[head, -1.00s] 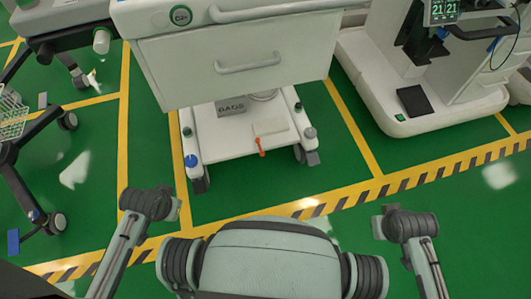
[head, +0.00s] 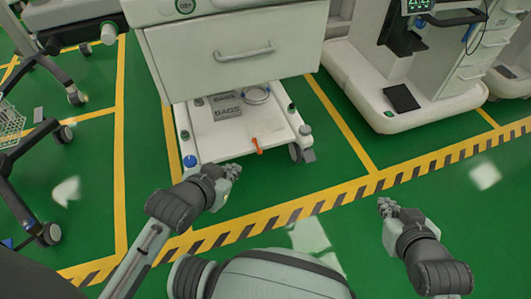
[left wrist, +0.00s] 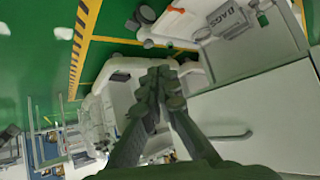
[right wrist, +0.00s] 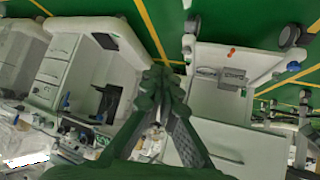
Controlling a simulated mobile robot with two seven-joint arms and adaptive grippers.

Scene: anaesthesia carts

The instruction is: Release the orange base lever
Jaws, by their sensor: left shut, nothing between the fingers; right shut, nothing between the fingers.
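The orange base lever (head: 257,146) sticks out at the front edge of the cart's white base shelf (head: 200,150). It shows small in the left wrist view (left wrist: 176,10) and in the right wrist view (right wrist: 232,51). My left gripper (head: 233,171) is shut and empty, in front of the base, a little left of the lever and apart from it. My right gripper (head: 387,205) is shut and empty over the striped floor line, well to the right of the lever. The fingers of both grippers show closed in their wrist views.
The drawer (head: 240,50) overhangs the shelf. Casters (head: 302,152) stand at the base corners. A white machine (head: 440,112) stands right. Green floor in front is clear.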

